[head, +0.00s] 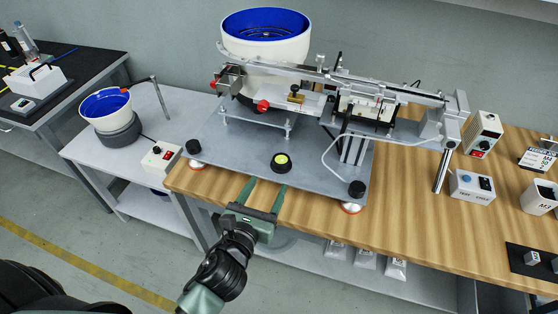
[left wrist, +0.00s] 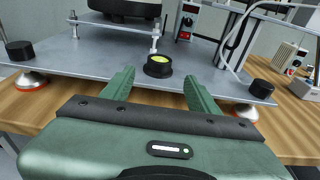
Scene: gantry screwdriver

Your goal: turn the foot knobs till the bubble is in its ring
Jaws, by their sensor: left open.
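The bubble level (head: 281,162) is a black ring with a yellow-green face near the front edge of the grey base plate (head: 235,150). It also shows in the left wrist view (left wrist: 158,64), where the bubble is too small to place. A black foot knob (head: 194,147) sits at the plate's front left corner. Another foot knob (head: 357,188) sits at the front right corner, over a red and white foot (head: 350,208). My left gripper (head: 264,189) is open and empty at the table's front edge, in front of the level, between both knobs and touching neither. My right gripper is not in view.
A feeder bowl with blue inside (head: 265,35) and a metal rail stand on the plate. Control boxes (head: 471,186) stand to the right on the wooden table (head: 410,205). A side table (head: 110,155) with a smaller bowl is at left. Clear floor lies in front.

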